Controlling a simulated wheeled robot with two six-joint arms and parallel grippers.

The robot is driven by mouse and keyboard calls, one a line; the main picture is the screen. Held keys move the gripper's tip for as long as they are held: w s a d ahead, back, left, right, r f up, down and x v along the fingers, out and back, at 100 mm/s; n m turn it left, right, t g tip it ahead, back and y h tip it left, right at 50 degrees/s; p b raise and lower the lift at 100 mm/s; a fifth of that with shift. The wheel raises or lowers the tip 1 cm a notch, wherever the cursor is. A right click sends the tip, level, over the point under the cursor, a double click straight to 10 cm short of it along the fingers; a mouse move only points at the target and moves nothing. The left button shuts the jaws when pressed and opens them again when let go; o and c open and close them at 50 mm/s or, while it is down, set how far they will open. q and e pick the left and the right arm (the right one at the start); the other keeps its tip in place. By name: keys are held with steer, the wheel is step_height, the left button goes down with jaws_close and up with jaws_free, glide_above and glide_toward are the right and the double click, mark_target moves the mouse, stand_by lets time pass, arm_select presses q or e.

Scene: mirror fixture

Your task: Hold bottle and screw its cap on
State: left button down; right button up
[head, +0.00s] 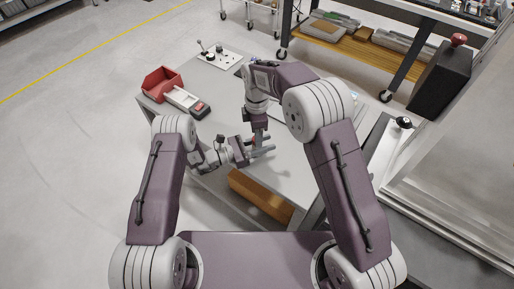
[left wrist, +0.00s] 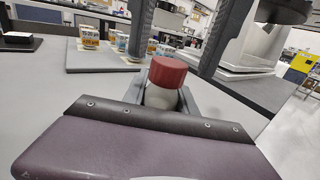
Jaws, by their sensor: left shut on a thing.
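A pale bottle (left wrist: 162,97) with a red cap (left wrist: 168,73) on top stands in the middle of the left wrist view. My left gripper (head: 262,148) is shut on the bottle below the cap, with its grey fingers beside the bottle. My right gripper (left wrist: 180,50) comes down from above with two dark fingers apart, one to each side of the cap and clear of it. In the head view both grippers meet over the grey table (head: 290,175), and the bottle is mostly hidden there. How tightly the cap sits cannot be told.
A plate with knobs (head: 222,56) is at the far edge. An orange-brown box (head: 258,196) lies below. Small boxes (left wrist: 90,37) stand beyond the bottle.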

steer(key=shift+f, duration=0.75)
jaws_close()
steer(key=m, duration=1.3)
steer(key=shift+m, duration=0.4)
steer(key=m, duration=0.4)
steer(key=shift+o, duration=0.4)
jaws_free()
